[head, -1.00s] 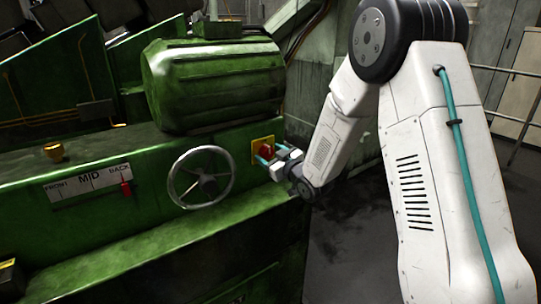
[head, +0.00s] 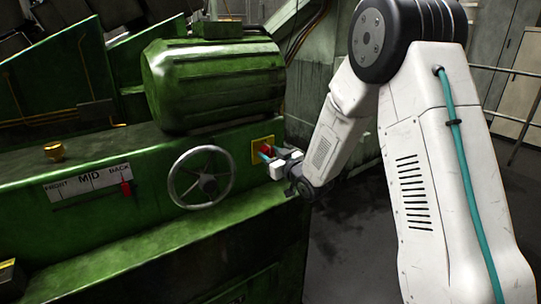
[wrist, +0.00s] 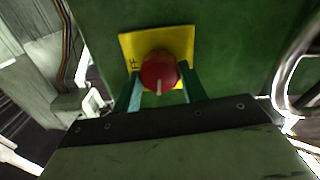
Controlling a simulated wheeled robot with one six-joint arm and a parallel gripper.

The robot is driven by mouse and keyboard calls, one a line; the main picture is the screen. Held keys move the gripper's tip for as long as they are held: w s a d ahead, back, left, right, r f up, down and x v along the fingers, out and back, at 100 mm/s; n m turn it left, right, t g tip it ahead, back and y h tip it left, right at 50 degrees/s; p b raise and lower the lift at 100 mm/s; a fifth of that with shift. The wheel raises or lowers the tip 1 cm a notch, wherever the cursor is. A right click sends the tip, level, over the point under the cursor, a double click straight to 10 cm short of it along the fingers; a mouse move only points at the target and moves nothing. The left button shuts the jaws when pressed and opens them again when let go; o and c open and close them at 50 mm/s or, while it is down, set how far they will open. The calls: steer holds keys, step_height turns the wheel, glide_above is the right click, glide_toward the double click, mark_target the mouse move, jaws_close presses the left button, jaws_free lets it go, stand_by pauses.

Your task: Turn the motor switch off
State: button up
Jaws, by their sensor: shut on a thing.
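The motor switch is a red round knob (wrist: 159,72) on a yellow plate (wrist: 128,46) fixed to the green machine. In the wrist view a white mark on the knob points toward the bottom of the picture. Part of a dark label, apparently "FF", shows on the plate left of the knob. My gripper (wrist: 160,76) has its two teal fingers on either side of the knob and is shut on it. In the head view my gripper (head: 267,152) reaches the plate (head: 262,141) from the right, and the red knob shows between the fingers.
A spoked handwheel (head: 201,178) stands close left of the switch, and its rim (wrist: 292,65) shows at right in the wrist view. A green motor housing (head: 213,82) is above. A red pointer (head: 126,188) sits on a FRONT/MID/BACK scale. Floor right of the machine is open.

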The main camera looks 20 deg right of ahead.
steer(key=m, duration=0.8)
steer(key=shift+d, duration=0.1)
steer(key=m, duration=0.4)
steer(key=shift+f+m, duration=0.1)
steer(key=shift+m, duration=2)
steer(key=shift+d, duration=0.1)
steer(key=o, duration=1)
